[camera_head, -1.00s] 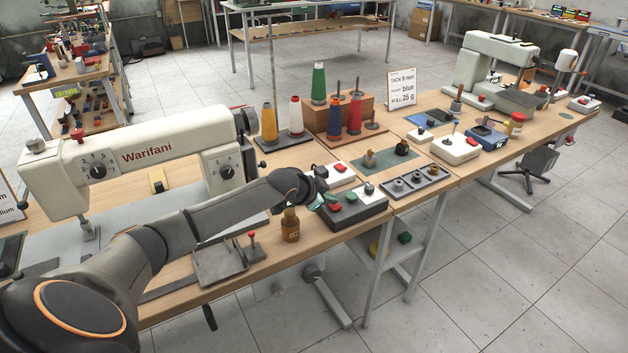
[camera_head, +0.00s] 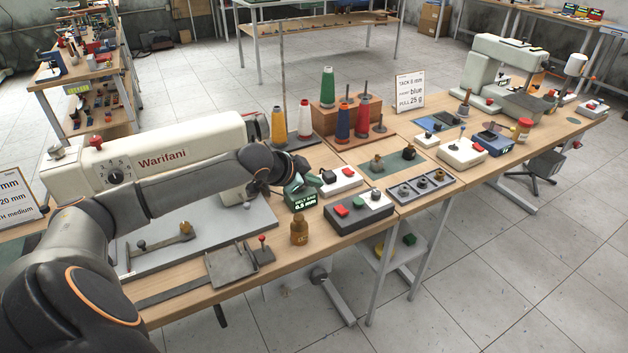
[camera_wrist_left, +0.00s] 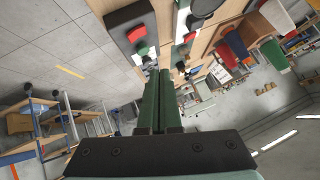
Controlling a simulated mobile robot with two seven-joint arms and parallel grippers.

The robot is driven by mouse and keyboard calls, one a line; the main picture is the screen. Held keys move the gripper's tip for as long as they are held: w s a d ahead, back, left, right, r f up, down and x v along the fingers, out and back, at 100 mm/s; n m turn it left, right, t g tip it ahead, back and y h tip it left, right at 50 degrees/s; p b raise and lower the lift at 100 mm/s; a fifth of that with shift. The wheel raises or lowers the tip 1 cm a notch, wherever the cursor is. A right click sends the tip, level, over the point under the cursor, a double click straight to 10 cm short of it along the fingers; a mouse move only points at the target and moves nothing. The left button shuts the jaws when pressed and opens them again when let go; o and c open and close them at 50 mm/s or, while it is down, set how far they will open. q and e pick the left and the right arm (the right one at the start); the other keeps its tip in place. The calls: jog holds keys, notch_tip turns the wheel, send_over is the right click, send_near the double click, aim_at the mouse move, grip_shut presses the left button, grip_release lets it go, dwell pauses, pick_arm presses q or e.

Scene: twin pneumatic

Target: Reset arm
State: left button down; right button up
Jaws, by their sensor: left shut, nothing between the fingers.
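My left arm comes in from the left across the front of the white Warifani machine (camera_head: 160,165). My left gripper (camera_head: 310,182) is held above the bench, close to the control boxes. In the left wrist view its two dark green fingers (camera_wrist_left: 160,75) are together with nothing between them. The grey control box (camera_head: 358,213) with red and green buttons is just to the right of the gripper. The fingers look apart from it. My right gripper is not in view.
A brown bottle (camera_head: 299,232) stands near the front edge. Thread cones, including a green one (camera_head: 328,88), stand behind. A white button box (camera_head: 340,181) is beside the gripper. Floor in front is clear.

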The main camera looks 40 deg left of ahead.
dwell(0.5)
pick_arm(q)
jog(key=s+d+f+n+h, duration=0.1)
jog(key=s+d+f+h, duration=0.1)
jog(key=s+d+f, duration=0.7)
jog(key=s+d+f+n+h, duration=0.1)
jog(key=s+d+f, duration=0.6)
jog(key=d+f, duration=0.4)
jog(key=s+d+f+n+y, duration=0.1)
jog(key=s+d+f+n, duration=0.1)
jog(key=s, duration=0.7)
jog(key=shift+s+d+f, duration=0.35)
jog(key=shift+d+f, duration=0.45)
jog(key=shift+d, duration=0.3)
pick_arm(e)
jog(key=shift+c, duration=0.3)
